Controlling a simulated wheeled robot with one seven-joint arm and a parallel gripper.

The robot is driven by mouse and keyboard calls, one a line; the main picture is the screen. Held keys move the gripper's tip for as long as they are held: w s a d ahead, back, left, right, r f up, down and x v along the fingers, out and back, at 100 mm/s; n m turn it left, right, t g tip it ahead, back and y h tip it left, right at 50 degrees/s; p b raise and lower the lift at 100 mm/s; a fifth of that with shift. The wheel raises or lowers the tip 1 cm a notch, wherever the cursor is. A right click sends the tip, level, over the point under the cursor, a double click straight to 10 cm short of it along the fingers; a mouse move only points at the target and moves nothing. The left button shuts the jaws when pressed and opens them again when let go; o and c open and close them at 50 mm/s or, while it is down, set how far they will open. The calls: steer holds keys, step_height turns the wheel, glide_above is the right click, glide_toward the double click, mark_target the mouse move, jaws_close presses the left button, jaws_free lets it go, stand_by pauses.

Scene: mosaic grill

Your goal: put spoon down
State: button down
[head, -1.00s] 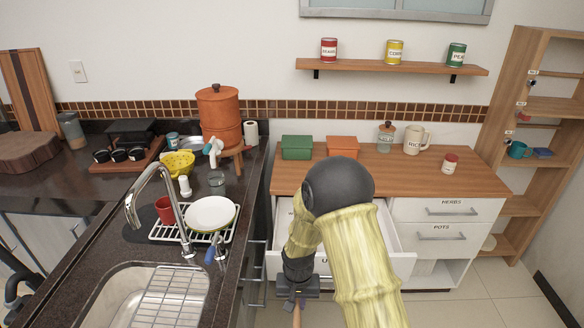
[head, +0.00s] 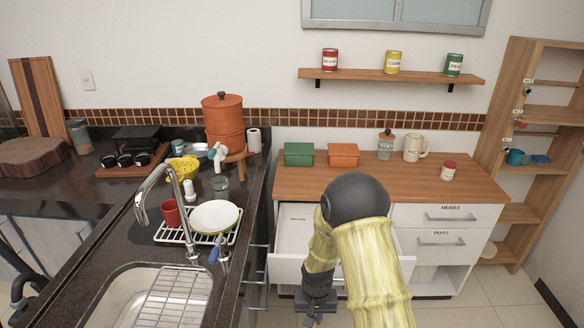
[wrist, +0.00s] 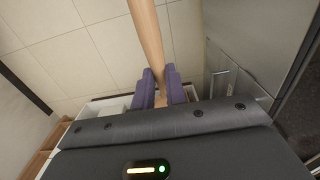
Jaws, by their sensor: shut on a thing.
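My gripper (head: 315,314) hangs low at the bottom of the head view, in front of the open drawer (head: 293,268). In the wrist view its purple fingers (wrist: 159,88) are shut on the wooden spoon (wrist: 147,35). The spoon's light brown shaft runs up out of the wrist view above the tiled floor, so its far end is hidden. In the head view the spoon is barely visible below my gripper. The open drawer has a white front and a label reading WOOD inside; my arm covers part of it.
At left are the sink (head: 150,298) and a dish rack with a plate (head: 214,216). Shelves stand at right.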

steer(key=d+f+b, duration=0.1)
steer(key=d+f, duration=0.4)
steer(key=d, duration=0.4)
steer(key=shift+f, duration=0.35)
steer(key=shift+d, duration=0.1)
steer(key=s+a+r+p, duration=0.2)
steer(key=a+r+p, duration=0.1)
steer(key=a+r, duration=0.6)
steer(key=s+a+r+m+p, duration=0.1)
steer(key=s+a+r+p, duration=0.1)
steer(key=a+r, duration=0.8)
steer(key=shift+s+a+r+p, duration=0.3)
steer(key=shift+a+p, duration=0.2)
steer(key=shift+a, duration=0.25)
steer(key=shift+f, duration=0.1)
